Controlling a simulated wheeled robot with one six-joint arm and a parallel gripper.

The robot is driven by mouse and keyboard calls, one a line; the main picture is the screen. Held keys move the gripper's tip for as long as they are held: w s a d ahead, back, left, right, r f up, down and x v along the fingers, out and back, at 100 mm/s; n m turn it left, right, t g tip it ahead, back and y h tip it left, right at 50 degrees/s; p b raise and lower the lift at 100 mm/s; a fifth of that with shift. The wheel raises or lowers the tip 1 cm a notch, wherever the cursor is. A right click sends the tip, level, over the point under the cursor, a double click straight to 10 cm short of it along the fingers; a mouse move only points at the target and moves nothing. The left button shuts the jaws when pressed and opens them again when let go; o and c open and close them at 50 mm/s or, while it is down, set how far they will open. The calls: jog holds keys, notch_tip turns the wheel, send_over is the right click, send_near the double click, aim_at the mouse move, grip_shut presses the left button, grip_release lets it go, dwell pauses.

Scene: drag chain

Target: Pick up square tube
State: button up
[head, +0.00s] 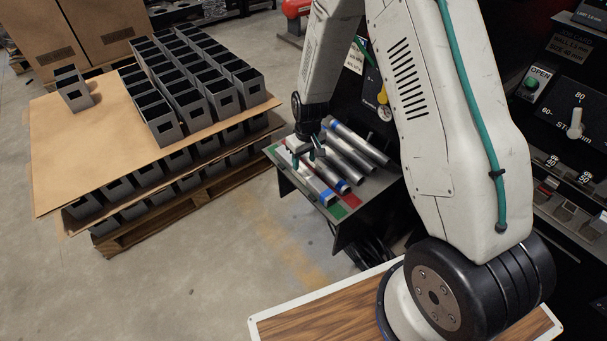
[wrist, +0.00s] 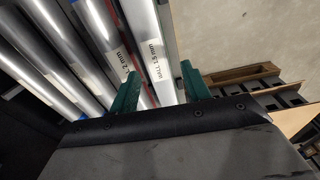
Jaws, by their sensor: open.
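The square tube (head: 318,189) is a long grey bar lying at the near left edge of a small rack, with a blue band near its front end. In the wrist view the square tube (wrist: 152,32) has a flat face with a label reading "WALL 1.5 mm". My gripper (head: 304,158) is over the rear part of it in the head view. In the wrist view my gripper (wrist: 160,90) is open, with one green finger on each side of the tube. I cannot tell whether the fingers touch it. The tube's far end is hidden behind my gripper in the head view.
Several round tubes (head: 350,154) lie beside the square tube on the rack (head: 351,203). A pallet (head: 190,189) with cardboard and rows of short cut square pieces stands at the left. A dark machine with a control panel (head: 570,105) stands at the right. Floor is clear between pallet and rack.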

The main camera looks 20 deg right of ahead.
aim_at(304, 170)
jog(key=shift+w+t, duration=0.3)
jog(key=shift+w, duration=0.1)
jog(key=shift+w+f, duration=0.1)
jog(key=shift+f, duration=0.25)
jog(key=f, duration=0.7)
jog(key=shift+w+d, duration=0.15)
jog(key=shift+w, duration=0.1)
grip_shut()
